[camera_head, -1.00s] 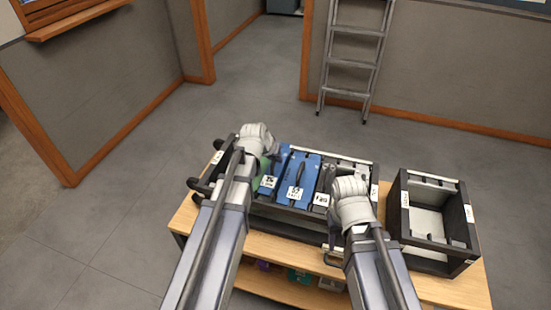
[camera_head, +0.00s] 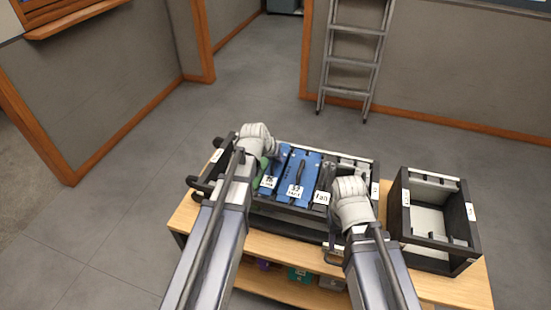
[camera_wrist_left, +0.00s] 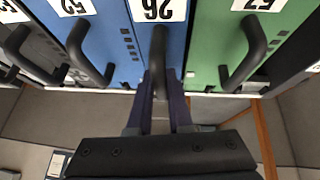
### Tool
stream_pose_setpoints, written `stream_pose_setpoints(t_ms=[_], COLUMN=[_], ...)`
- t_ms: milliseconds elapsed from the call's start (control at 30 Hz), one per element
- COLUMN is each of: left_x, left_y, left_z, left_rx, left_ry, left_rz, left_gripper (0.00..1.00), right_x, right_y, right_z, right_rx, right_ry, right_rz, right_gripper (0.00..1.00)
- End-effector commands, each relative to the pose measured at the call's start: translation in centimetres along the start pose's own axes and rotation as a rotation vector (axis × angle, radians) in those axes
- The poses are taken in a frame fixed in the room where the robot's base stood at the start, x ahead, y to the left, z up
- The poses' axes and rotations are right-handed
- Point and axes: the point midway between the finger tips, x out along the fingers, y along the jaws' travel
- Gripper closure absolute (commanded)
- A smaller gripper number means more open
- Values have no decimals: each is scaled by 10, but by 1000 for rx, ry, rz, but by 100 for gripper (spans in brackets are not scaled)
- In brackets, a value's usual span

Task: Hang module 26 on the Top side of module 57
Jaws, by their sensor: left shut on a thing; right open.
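Module 26 (camera_wrist_left: 122,38) is blue with a dark loop handle, and its label is upside down in the left wrist view. My left gripper (camera_wrist_left: 158,95) is shut on that handle. In the head view, module 26 (camera_head: 278,166) stands in the black rack, partly behind my left arm. The green module (camera_wrist_left: 222,45) beside it carries a label that looks like 57. Only a sliver of green (camera_head: 263,168) shows in the head view, behind my left wrist. My right gripper (camera_head: 334,226) is open, in front of the rack's right end; its fingers are hard to make out.
The black rack (camera_head: 376,172) sits on a wooden table (camera_head: 430,288). A second open black box (camera_head: 464,211) stands to the right. Coloured items lie on the shelf below.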

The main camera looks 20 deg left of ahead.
Motion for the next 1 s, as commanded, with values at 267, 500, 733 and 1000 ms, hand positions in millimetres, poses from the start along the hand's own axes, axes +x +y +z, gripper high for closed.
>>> stream_pose_setpoints(t_ms=[267, 500, 733, 1000], left_x=[6, 10, 14, 13], left_y=[-1, -1, -2, -2], left_z=[3, 5, 8, 8], left_rx=[0, 0, 0, 0], left_ry=[2, 2, 2, 1], left_rz=[0, 0, 0, 0], left_gripper=[100, 100, 100, 57], right_x=[6, 11, 16, 15], right_y=[-1, -1, -2, -2], right_z=[0, -1, -1, -1], right_rx=[0, 0, 0, 0], right_ry=[0, 0, 0, 0], right_rz=[0, 0, 0, 0], right_gripper=[48, 48, 48, 48])
